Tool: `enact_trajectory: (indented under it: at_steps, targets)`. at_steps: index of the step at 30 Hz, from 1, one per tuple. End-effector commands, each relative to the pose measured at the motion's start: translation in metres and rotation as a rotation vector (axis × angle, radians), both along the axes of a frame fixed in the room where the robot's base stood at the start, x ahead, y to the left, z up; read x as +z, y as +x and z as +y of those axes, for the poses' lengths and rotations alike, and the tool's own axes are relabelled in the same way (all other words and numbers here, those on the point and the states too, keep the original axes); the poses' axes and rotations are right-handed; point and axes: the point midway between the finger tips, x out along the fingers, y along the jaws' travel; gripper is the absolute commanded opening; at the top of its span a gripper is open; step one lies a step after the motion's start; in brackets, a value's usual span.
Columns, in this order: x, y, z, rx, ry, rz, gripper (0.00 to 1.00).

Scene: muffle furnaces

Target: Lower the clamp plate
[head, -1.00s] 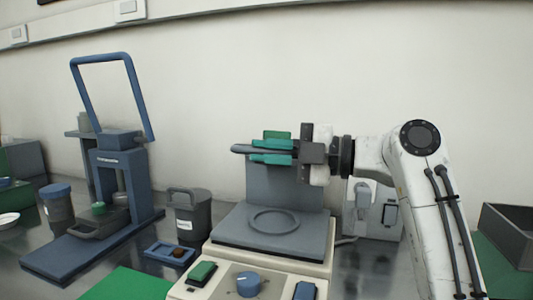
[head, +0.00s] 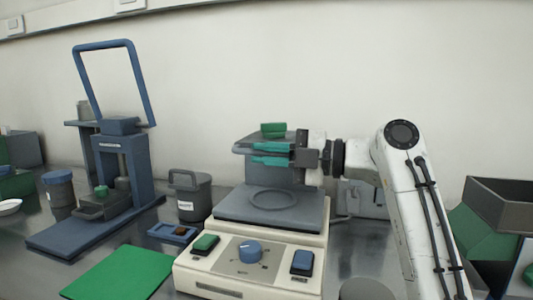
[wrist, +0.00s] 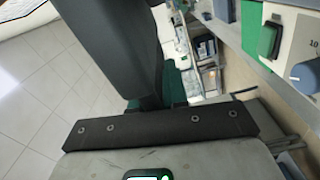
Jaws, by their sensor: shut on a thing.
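The clamp plate (head: 258,174) is a grey slab standing raised at the back of a cream bench unit (head: 250,268), above a grey bed (head: 298,212) with a round ring (head: 272,199). My gripper (head: 271,154), with teal fingers, reaches in from the right at the plate's upper part. It is shut on the plate's upper edge; the exact contact is partly hidden by the fingers. A green block (head: 273,130) shows just above the fingers. In the wrist view, a dark bar with several rivets (wrist: 160,125) crosses in front of a grey surface (wrist: 215,158).
The unit's front carries a green switch (head: 205,244), a blue knob (head: 250,251) and a blue switch (head: 302,262). To the left stand a lidded grey canister (head: 190,198) and a blue press (head: 125,165) with its handle raised. A green mat (head: 118,272) lies in front.

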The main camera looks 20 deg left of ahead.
Motion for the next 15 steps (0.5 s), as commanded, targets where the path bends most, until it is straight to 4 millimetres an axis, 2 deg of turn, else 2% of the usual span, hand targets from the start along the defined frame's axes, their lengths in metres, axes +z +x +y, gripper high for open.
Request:
enact_trajectory:
  at_steps: [6,7,14,15]
  targets:
    - [-0.0047,-0.0017,0.0011,0.008,-0.006,0.005,0.00]
    - [-0.0047,-0.0018,0.0012,0.008,-0.006,0.005,0.17]
    - [-0.0037,-0.0014,0.0011,0.007,-0.005,0.004,0.39]
    - [-0.0034,-0.0013,0.0010,0.006,-0.005,0.003,0.39]
